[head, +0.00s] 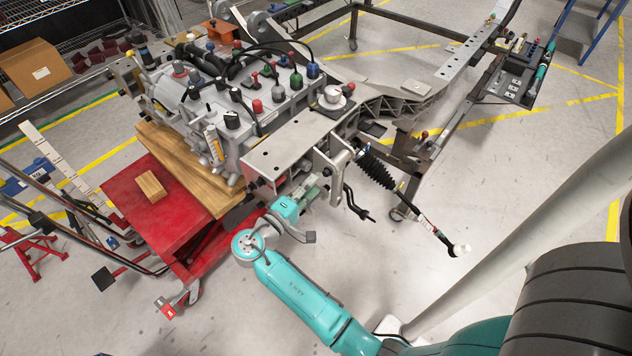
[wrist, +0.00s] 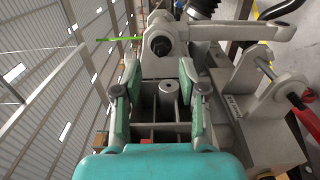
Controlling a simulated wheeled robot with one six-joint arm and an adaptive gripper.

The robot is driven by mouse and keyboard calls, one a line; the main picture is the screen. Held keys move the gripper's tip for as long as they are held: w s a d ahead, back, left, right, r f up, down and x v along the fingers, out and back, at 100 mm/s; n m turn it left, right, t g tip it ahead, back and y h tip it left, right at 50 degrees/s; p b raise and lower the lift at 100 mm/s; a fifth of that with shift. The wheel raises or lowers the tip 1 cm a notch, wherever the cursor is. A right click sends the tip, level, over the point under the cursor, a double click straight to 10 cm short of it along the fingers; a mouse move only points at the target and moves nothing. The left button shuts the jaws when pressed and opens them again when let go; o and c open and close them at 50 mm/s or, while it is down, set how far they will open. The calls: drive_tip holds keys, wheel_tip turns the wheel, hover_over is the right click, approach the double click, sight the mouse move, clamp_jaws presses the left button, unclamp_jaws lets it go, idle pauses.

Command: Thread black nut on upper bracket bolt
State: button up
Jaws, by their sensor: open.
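My gripper (head: 318,184) is at the grey bracket (head: 334,160) on the front end of the chassis frame. In the wrist view, my gripper (wrist: 160,76) is open, with a pale green finger on each side and nothing held between them. The bracket (wrist: 160,22) stands just beyond the fingertips. A dark round nut or bolt end (wrist: 160,46) sits on its face, roughly centred between the fingers. I cannot tell the nut from the bolt at this size. A grey cylinder (wrist: 168,88) shows lower down between the fingers, apart from them.
The engine (head: 205,105) rests on wooden blocks over a red lift table (head: 165,205) at left. A flat grey plate (head: 283,146) lies beside the bracket.

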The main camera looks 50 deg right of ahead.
sight(325, 175)
drive_tip(key=shift+a, duration=0.45)
drive_tip(key=shift+o, duration=0.2)
drive_tip(key=shift+d, duration=1.05)
drive_tip(key=shift+d, duration=0.25)
idle(0.5)
drive_tip(key=shift+d, duration=2.25)
drive_tip(key=shift+a, duration=0.25)
drive_tip(key=shift+c, duration=0.3)
clamp_jaws()
